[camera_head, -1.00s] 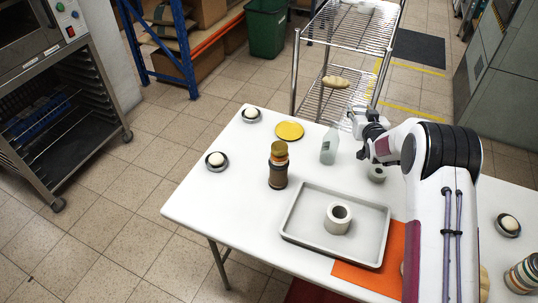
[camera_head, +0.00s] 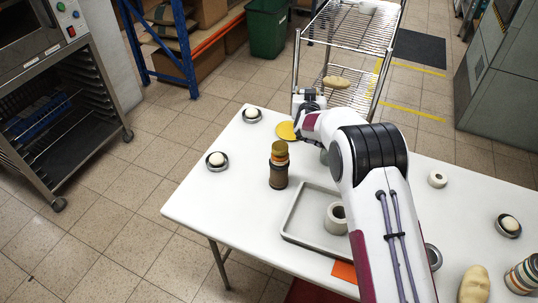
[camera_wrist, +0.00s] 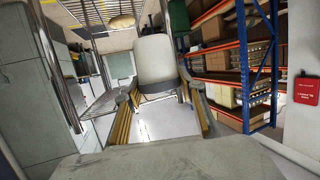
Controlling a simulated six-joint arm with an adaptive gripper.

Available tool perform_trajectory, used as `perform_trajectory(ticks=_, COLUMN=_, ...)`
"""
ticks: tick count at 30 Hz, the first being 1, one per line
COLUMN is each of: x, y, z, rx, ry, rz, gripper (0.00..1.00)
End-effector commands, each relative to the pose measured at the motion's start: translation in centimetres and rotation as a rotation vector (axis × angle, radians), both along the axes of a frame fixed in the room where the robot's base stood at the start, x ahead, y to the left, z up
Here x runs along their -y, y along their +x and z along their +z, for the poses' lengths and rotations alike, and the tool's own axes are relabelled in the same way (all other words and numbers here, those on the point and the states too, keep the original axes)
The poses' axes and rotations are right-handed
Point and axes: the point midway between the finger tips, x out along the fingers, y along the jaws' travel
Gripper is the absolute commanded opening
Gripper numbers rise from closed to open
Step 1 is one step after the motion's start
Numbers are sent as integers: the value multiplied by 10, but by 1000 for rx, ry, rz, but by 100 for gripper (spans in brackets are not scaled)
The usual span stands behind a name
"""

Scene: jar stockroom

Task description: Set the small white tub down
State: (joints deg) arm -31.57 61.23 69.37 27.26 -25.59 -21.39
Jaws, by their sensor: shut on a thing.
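The small white tub (camera_wrist: 155,60) fills the upper middle of the wrist view, a pale cylinder between the fingers of my gripper (camera_wrist: 160,94). My gripper is shut on it. In the head view my gripper (camera_head: 307,95) is above the far edge of the white table (camera_head: 225,195), near the yellow disc (camera_head: 286,130). The tub is too small to make out clearly there. Nothing shows beneath it touching a surface.
A brown jar (camera_head: 278,170) stands near the yellow disc. Two small dishes (camera_head: 252,115) with white rounds are at the left. A wire rack (camera_head: 350,75) stands behind.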

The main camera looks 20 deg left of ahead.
Motion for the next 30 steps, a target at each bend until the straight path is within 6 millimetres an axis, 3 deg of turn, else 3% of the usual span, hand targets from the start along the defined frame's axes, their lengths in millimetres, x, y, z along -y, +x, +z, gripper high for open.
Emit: perform_trajectory(ticks=30, x=-105, y=-62, z=19, rx=1, ry=2, rz=-144, gripper=12)
